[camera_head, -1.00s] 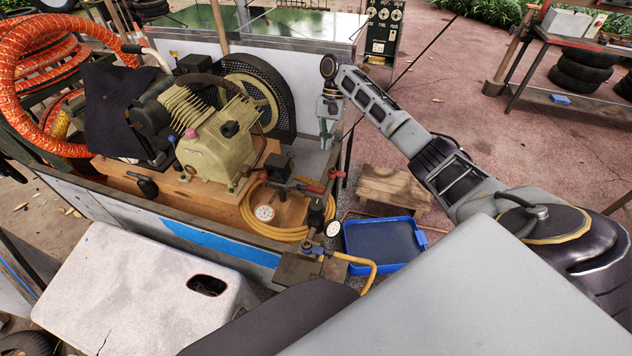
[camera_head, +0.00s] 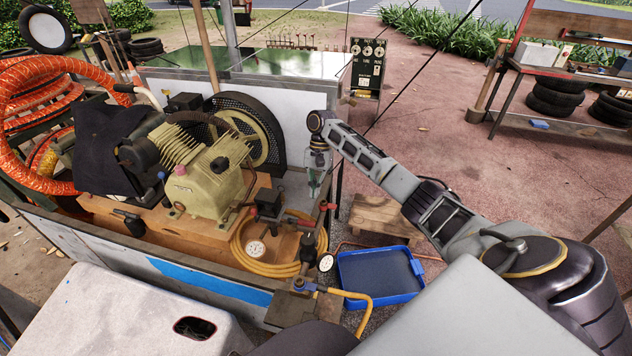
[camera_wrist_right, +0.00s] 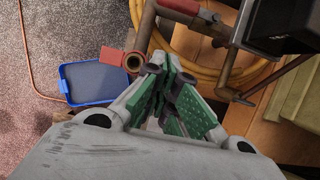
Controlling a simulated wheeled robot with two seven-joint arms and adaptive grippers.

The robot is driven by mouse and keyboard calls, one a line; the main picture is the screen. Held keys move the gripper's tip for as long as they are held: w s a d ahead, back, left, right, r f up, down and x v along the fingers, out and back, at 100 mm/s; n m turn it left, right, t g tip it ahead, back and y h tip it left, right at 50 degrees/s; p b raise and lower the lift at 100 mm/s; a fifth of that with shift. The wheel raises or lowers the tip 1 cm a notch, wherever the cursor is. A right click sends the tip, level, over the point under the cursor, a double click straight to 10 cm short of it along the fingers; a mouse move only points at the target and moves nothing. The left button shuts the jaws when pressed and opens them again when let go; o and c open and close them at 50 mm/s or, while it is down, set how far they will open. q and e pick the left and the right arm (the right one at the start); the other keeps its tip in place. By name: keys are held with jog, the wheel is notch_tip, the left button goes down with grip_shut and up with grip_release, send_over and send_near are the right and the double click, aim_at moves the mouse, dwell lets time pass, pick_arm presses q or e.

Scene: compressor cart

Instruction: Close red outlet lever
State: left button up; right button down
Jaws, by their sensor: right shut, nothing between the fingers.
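A red lever (camera_head: 328,206) sits at the right end of the pipework on the compressor cart. In the right wrist view a red lever (camera_wrist_right: 114,58) lies left of the fingertips, beside a round open pipe end (camera_wrist_right: 133,62). A second red handle (camera_wrist_right: 182,6) shows at the top of that view; I cannot tell which is the outlet lever. My right gripper (camera_head: 313,190) points down just above and left of the red lever. In the wrist view its green-padded fingers (camera_wrist_right: 172,88) are shut and empty, apart from the lever. My left gripper is not in view.
A coiled yellow hose (camera_head: 262,264) and a gauge (camera_head: 255,249) lie close by on the cart. The compressor (camera_head: 212,182) stands left of my gripper. A blue tray (camera_head: 372,280) and a wooden crate (camera_head: 378,222) are on the ground to the right.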

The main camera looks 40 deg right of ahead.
aim_at(306, 223)
jog(key=x, duration=0.4)
jog(key=shift+s+f, duration=0.1)
jog(key=shift+f, duration=0.25)
jog(key=shift+s+a+r, duration=0.15)
jog(key=shift+s+a, duration=0.9)
jog(key=shift+a, duration=0.2)
jog(key=shift+s+a, duration=0.25)
jog(key=shift+p, duration=0.45)
